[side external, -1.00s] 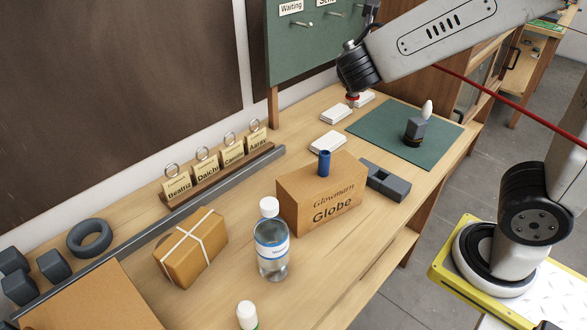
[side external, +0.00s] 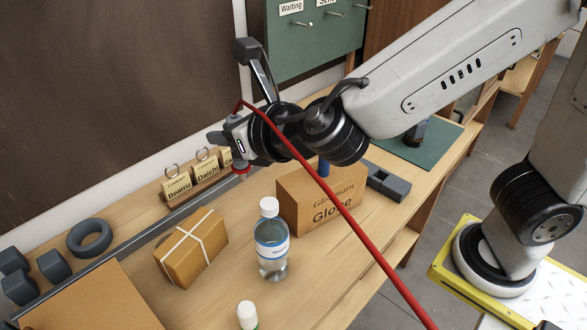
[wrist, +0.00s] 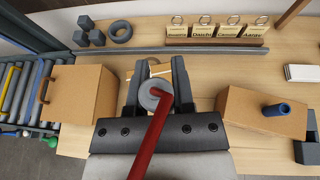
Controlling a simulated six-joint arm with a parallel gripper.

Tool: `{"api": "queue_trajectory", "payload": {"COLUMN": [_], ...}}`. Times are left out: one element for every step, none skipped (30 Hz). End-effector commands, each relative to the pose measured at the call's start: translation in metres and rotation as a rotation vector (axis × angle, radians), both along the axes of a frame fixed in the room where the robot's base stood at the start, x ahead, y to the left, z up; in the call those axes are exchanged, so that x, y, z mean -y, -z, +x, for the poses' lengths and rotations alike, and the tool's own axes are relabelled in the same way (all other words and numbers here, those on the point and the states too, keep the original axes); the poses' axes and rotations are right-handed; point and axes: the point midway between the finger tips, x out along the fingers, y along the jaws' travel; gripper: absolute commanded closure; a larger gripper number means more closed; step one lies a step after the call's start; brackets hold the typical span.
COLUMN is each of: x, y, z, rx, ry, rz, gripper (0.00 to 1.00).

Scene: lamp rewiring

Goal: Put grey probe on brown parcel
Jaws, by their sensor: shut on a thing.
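My gripper (side external: 236,150) is shut on the grey probe (wrist: 154,97), a round grey piece between the two fingers in the wrist view. A red cable (wrist: 148,138) runs from it. In the side view the probe is mostly hidden by the gripper, and a small red-ringed end shows below. The brown parcel (side external: 190,248), tied with pale string, lies on the bench at the lower left of the gripper. In the wrist view the parcel (wrist: 150,64) is largely covered by the fingers and probe. The probe is in the air, apart from the parcel.
A clear bottle (side external: 271,245) stands right of the parcel, next to the Globe box (side external: 325,203). A name-tag holder (side external: 190,187) and grey rail (side external: 135,237) lie behind. A cardboard box (side external: 85,300) is at front left. The red cable crosses above the Globe box.

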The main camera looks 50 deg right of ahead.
Motion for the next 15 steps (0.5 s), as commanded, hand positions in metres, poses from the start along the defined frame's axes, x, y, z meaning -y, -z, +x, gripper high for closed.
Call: {"api": "queue_trajectory", "payload": {"x": [-0.01,-0.01,-0.008,-0.008,-0.008,-0.007,-0.007,-0.007,-0.007,-0.007,-0.007,-0.007,-0.007,-0.007,-0.007], "y": [0.0,0.004,0.01,0.014,0.017,0.021,0.023,0.026,0.03,0.034,0.038,0.042,0.044,0.045,0.047], "z": [-0.005,-0.004,-0.004,-0.003,-0.003,-0.003,-0.003,-0.003,-0.003,-0.003,-0.003,-0.003,-0.003,-0.003,-0.003], "rx": [0.001,-0.002,-0.001,-0.002,-0.002,-0.002,-0.002,-0.001,-0.003,-0.002,-0.002,-0.002,-0.002,-0.001,0.0], "ry": [-0.035,-0.034,-0.029,-0.028,-0.028,-0.028,-0.028,-0.028,-0.027,-0.027,-0.026,-0.026,-0.025,-0.025,-0.026], "rz": [-0.001,-0.004,-0.005,-0.005,-0.006,-0.005,-0.004,-0.004,-0.004,-0.005,-0.005,-0.005,-0.004,-0.004,-0.002], "gripper": [1.0,1.0,1.0,1.0,1.0,1.0,1.0,1.0,1.0,1.0,1.0,1.0,1.0,1.0,1.0]}}
